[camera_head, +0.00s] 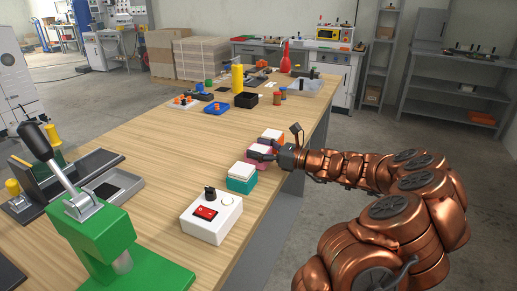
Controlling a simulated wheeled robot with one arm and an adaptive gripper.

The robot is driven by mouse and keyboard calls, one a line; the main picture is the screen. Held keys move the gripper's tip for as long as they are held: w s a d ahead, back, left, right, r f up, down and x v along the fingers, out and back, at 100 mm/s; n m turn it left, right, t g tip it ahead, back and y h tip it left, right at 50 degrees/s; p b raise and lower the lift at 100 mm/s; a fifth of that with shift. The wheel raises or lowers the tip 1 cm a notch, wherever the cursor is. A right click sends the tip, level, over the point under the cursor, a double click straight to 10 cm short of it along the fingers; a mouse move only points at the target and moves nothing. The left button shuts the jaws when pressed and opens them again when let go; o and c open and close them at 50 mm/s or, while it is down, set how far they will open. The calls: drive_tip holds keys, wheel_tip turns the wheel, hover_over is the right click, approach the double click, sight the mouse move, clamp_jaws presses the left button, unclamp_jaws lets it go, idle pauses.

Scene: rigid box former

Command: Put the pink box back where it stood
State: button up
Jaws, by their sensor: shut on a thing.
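The pink box (261,148) is near the right edge of the wooden table, between a teal box with a white top and an orange box. My gripper (272,152) reaches in from the right and is shut on the pink box. A dark finger crosses the front of the pink box and hides part of it. I cannot tell whether the box's underside touches the table.
The teal box (241,181) stands just nearer and the orange box (272,135) just behind. A white box with a red switch (211,215) and a green lever press (105,240) stand nearer. The wooden table (165,150) is clear to the left.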

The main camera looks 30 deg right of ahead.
drive_tip(key=shift+f, duration=0.45)
drive_tip(key=o, duration=1.4)
drive_tip(key=shift+o, duration=0.2)
drive_tip(key=shift+s, duration=0.1)
drive_tip(key=v, duration=1.2)
drive_tip(key=shift+f, duration=0.1)
